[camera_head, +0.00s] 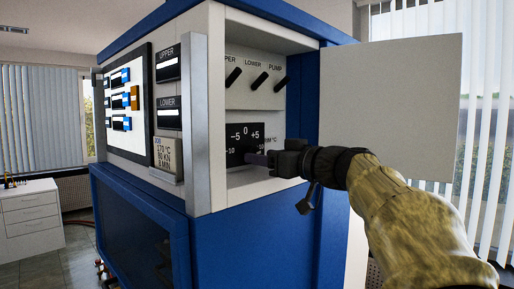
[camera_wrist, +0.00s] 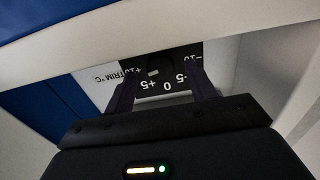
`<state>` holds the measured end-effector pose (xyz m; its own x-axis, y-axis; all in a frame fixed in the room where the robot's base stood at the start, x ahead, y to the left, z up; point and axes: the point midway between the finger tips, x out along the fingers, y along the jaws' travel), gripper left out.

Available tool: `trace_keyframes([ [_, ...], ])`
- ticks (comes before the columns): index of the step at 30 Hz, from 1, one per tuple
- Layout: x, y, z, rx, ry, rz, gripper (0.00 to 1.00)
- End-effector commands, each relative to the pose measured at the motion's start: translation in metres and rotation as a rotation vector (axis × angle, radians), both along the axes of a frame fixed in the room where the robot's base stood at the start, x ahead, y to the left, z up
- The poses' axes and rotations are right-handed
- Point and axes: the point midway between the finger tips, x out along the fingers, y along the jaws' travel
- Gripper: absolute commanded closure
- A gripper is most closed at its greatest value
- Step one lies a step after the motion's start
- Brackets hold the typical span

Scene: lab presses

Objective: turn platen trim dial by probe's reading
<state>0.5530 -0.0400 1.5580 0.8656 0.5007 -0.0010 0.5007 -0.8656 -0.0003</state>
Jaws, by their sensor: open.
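The black trim scale (camera_head: 243,133), marked from −10 to +10 with "TRIM °C" beside it, is inside the open compartment of the blue and white press. It also shows upside down in the wrist view (camera_wrist: 168,87). My gripper (camera_head: 252,158) reaches into the compartment at the scale's lower part, its fingers open. In the wrist view the fingers (camera_wrist: 164,82) stand on either side of the scale's middle. A small dark shape, perhaps the dial (camera_wrist: 153,71), shows between them; its pointer setting is unclear. No probe is identifiable. The UPPER (camera_head: 168,65) and LOWER (camera_head: 168,114) displays are unreadable.
Three black switches (camera_head: 258,82) sit above the scale. The white compartment door (camera_head: 415,105) stands open to the right, behind my arm. A grey vertical handle (camera_head: 195,120) and a job card (camera_head: 167,158) are at left. A white cabinet (camera_head: 32,220) stands far left.

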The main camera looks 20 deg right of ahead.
Motion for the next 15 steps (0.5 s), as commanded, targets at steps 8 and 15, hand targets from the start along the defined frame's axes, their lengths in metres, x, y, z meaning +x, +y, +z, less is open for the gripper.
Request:
trace_keyframes([
  [8,0.024,0.013,0.001,0.001,-0.001,0.0,0.44],
  [15,0.025,0.014,0.0,0.0,-0.001,-0.001,0.44],
])
